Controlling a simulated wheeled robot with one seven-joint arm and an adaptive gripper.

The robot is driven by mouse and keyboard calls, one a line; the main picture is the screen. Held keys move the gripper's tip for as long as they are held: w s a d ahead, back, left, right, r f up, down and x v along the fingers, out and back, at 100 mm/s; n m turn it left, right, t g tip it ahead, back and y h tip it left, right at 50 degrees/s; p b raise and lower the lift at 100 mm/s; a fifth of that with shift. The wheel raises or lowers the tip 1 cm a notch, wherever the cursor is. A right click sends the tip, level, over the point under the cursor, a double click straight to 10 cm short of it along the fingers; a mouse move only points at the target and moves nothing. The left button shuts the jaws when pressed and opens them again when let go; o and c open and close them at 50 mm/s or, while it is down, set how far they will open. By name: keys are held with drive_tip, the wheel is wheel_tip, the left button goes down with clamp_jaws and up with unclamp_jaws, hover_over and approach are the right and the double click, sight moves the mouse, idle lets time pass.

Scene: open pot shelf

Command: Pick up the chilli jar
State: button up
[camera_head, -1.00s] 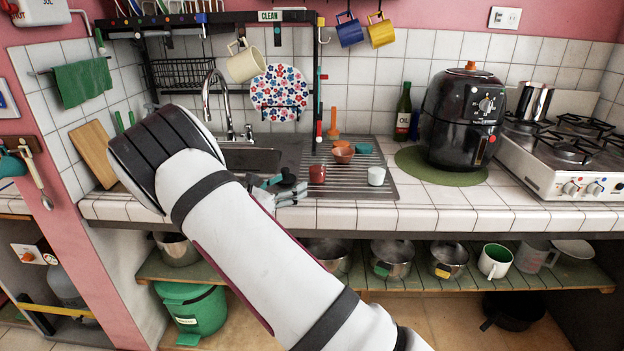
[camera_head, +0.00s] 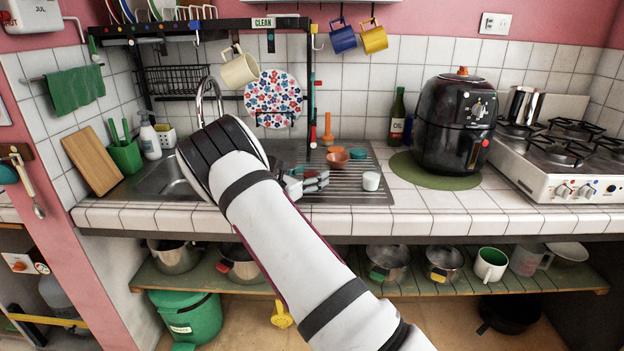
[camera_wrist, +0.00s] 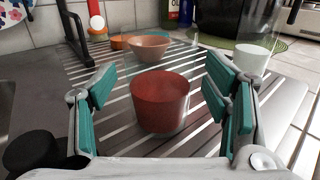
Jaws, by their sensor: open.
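The chilli jar, a small red-brown jar (camera_wrist: 160,103), stands upright on the ribbed metal drainboard (camera_head: 345,195). In the wrist view it sits between the two teal-padded fingers of my gripper (camera_wrist: 161,80), with a visible gap on each side. The fingers are open and hold nothing. In the head view my gripper (camera_head: 308,183) is low over the drainboard and hides the jar.
A white jar (camera_head: 371,181) stands to the right, also in the wrist view (camera_wrist: 252,62). An orange-brown bowl (camera_head: 337,159) is behind. A black round object (camera_wrist: 30,152) is at lower left in the wrist view. The air fryer (camera_head: 455,125) stands farther right.

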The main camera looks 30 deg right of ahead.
drive_tip(key=shift+w+d, duration=0.1)
drive_tip(key=shift+d, duration=0.2)
drive_tip(key=c, duration=1.4)
drive_tip(key=shift+r, duration=0.15)
